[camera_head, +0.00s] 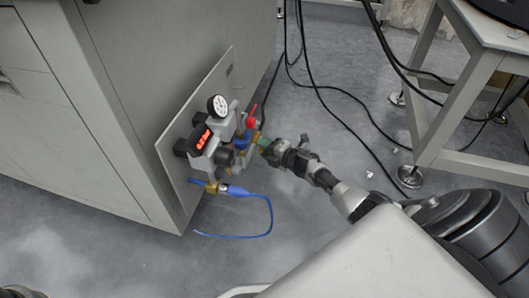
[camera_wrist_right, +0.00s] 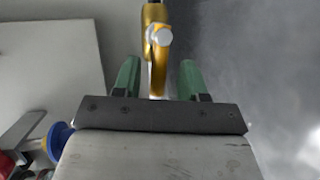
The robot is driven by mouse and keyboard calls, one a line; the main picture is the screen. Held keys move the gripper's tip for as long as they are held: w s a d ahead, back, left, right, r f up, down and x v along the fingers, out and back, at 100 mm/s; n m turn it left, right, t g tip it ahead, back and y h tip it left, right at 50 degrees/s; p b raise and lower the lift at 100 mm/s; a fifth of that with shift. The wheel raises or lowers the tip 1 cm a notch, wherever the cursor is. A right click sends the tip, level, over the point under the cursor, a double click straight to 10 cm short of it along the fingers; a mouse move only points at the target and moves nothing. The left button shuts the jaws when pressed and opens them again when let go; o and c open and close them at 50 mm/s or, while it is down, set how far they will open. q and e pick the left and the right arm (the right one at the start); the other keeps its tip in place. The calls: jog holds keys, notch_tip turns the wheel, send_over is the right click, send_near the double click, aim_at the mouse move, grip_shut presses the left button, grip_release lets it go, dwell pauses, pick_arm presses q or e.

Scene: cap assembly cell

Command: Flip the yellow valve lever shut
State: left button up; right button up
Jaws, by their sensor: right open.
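The yellow valve lever (camera_wrist_right: 158,65) shows in the right wrist view, running down from a brass-yellow valve body with a round bolt head on it. My right gripper (camera_wrist_right: 157,80) has its two green fingers apart, one on each side of the lever. The lever's lower end lies between the fingers, and I cannot tell whether either finger touches it. In the head view my right gripper (camera_head: 263,144) reaches in from the right to the valve group. There the yellow lever (camera_head: 256,136) is small and partly hidden by the fingertips. My left gripper is not in view.
The valve group sits on a light plate (camera_head: 222,80) on a grey cabinet (camera_head: 150,60). Close by are a dial gauge (camera_head: 218,106), a red digital display (camera_head: 203,139), a red handle (camera_head: 252,122) and a blue hose (camera_head: 262,202). Black cables (camera_head: 325,90) lie on the floor.

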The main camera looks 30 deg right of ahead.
jog(key=shift+w, duration=0.2)
grip_shut()
jog(key=shift+r, duration=0.1)
